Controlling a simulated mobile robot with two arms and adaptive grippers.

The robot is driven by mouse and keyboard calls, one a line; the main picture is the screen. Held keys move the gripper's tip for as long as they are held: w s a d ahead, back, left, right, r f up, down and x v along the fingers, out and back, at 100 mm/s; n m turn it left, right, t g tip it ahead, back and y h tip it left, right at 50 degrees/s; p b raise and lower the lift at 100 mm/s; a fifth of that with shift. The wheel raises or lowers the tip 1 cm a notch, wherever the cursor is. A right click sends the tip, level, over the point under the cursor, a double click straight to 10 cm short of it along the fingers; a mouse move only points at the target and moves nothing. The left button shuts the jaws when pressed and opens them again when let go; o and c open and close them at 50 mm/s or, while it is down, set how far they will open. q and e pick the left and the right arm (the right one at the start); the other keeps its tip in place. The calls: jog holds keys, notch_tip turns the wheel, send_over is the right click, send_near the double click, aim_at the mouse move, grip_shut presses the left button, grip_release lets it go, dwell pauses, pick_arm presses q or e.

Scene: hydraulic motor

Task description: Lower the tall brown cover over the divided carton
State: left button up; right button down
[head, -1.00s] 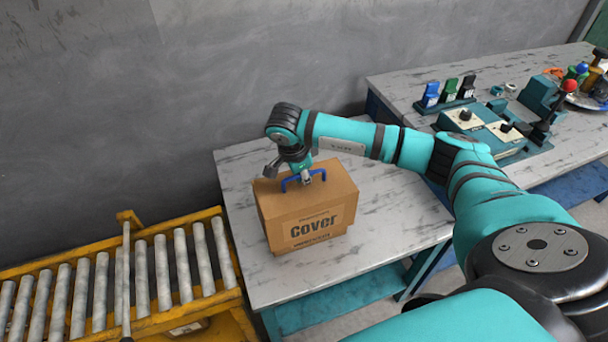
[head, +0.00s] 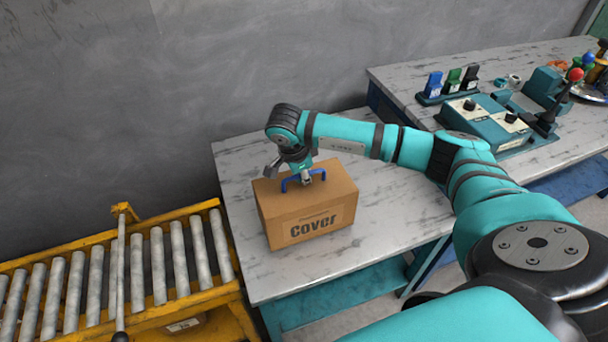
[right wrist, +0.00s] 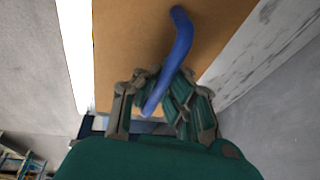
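The tall brown cover (head: 285,203), marked "Cover", stands over the table with a blue handle (head: 291,182) on its top. No carton shows beneath it now; the divided carton is hidden. The cover's lower edge is at or very near the tabletop; I cannot tell whether it touches. My right gripper (head: 307,179) is at the handle, shut on it. In the right wrist view the fingers of the gripper (right wrist: 158,92) are around the blue handle (right wrist: 180,45), above the brown top (right wrist: 125,40). My left gripper is not in view.
The cover's grey-white table (head: 385,200) has bare room to the right. A yellow roller conveyor (head: 160,265) is at the left. A second table (head: 420,73) at the right holds teal fixtures (head: 490,125) and several coloured tools. A grey wall stands behind.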

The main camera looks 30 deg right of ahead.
jog(key=shift+f+b, duration=0.5)
jog(key=shift+f, duration=0.2)
jog(key=c, duration=0.9)
grip_release()
jog(key=shift+r, duration=0.1)
jog(key=shift+r+p, duration=2.15)
jog(key=shift+r, duration=1.3)
